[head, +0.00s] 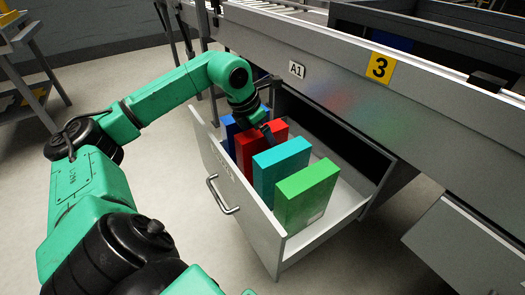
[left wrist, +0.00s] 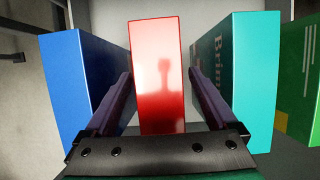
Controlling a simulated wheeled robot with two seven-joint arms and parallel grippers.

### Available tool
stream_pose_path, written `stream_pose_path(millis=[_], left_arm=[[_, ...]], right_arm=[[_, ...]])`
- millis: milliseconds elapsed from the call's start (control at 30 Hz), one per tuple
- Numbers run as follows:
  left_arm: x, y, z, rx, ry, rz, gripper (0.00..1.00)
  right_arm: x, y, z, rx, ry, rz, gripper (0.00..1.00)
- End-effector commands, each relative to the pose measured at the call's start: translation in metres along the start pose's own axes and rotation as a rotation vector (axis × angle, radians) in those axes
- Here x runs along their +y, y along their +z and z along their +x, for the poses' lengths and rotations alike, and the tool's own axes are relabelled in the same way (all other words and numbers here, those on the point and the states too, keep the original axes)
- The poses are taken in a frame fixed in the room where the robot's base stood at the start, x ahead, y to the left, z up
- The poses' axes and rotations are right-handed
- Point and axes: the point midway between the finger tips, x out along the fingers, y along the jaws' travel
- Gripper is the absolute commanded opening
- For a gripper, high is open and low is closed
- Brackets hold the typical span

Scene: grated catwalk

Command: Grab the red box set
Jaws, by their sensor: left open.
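The red box (head: 262,143) stands upright in the open drawer, between a blue box (head: 231,130) and a cyan box (head: 280,168). In the left wrist view the glossy red box (left wrist: 158,75) stands between the two fingers of my left gripper (left wrist: 160,100), which is open. One finger lies in the gap beside the blue box (left wrist: 80,85), the other in the gap beside the cyan box (left wrist: 240,85). In the head view my left gripper (head: 266,130) reaches down at the red box, its fingertips partly hidden. My right gripper is not in view.
A green box (head: 305,195) stands at the near end of the row. The grey drawer (head: 240,205) has a handle (head: 222,196) on its front and is pulled out from a grey bench (head: 340,65) labelled A1 and 3. Bare drawer floor shows right of the boxes.

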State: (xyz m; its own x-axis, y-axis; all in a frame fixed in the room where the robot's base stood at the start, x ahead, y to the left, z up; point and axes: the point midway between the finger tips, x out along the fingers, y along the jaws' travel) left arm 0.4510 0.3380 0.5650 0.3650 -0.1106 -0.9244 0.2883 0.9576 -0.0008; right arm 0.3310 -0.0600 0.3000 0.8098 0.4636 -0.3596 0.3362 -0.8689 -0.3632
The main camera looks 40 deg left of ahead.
Motion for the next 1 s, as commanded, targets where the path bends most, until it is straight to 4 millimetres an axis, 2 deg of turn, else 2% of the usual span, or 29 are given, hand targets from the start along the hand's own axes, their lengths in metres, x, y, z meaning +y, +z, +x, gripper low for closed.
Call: stream_pose_path(millis=[100, 933, 967, 1000], left_arm=[[0.0001, 0.0005, 0.0091, -0.001, 0.000, 0.000, 0.91], [0.0001, -0.0015, 0.0130, -0.001, 0.000, 0.000, 0.91], [0.0001, -0.0015, 0.0130, -0.001, 0.000, 0.000, 0.87], [0.0001, -0.0015, 0.0130, -0.001, 0.000, 0.000, 0.72]], right_arm=[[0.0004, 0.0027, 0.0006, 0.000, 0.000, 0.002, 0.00], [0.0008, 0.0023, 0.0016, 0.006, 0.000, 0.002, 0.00], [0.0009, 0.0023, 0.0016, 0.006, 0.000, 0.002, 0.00], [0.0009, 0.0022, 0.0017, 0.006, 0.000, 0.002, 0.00]])
